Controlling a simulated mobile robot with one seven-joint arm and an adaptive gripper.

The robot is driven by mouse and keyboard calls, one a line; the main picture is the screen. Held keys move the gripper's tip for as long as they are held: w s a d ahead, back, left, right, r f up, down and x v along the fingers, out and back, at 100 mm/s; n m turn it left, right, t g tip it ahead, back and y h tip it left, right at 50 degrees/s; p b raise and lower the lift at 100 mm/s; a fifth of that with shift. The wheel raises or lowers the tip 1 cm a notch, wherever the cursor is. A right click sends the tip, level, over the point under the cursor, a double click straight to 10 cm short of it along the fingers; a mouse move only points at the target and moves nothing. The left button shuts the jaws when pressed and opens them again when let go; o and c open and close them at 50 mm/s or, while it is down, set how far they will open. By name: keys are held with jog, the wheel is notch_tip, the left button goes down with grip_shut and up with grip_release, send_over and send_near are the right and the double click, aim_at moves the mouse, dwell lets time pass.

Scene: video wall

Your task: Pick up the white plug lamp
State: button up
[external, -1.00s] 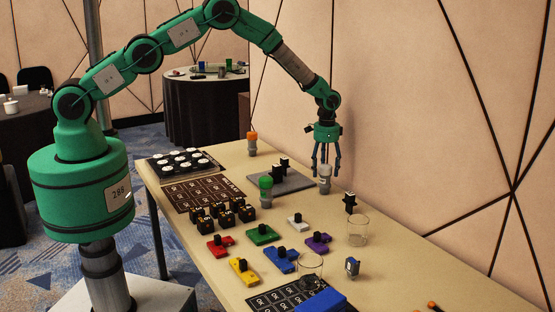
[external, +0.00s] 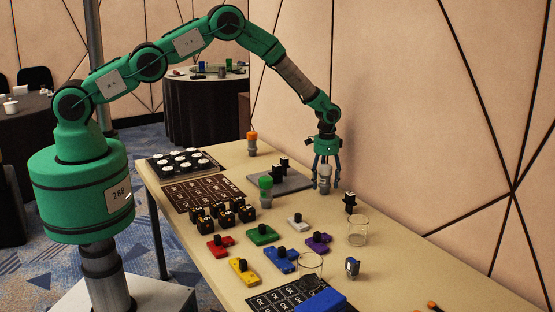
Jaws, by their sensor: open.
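The white plug lamp (external: 325,182) stands upright near the wall side of the table, with a pale top and a grey body. My gripper (external: 326,176) points straight down over it, with its fingers open. The fingers reach down around the lamp's upper part, one to its left and one to its right in the picture. I cannot tell whether any finger touches it.
A grey board (external: 292,184) with black plugs lies left of the lamp. A green-topped lamp (external: 265,190) and an orange-topped one (external: 252,143) stand further left. A black plug (external: 350,203) and a clear glass (external: 357,232) stand to the right. The wall is close behind.

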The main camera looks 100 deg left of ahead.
aim_at(326, 165)
jog(key=c, duration=1.3)
jog(key=shift+r, duration=0.1)
jog(key=shift+c, duration=0.2)
jog(key=shift+r, duration=0.65)
notch_tip(326, 165, up, 2)
jog(key=shift+w, duration=0.1)
jog(key=s+d+r, duration=0.1)
jog(key=s+d, duration=0.7)
jog(key=s, duration=0.5)
jog(key=shift+s+d+r+p, duration=0.15)
jog(key=shift+s+r+p, duration=0.1)
jog(key=shift+s+p, duration=0.15)
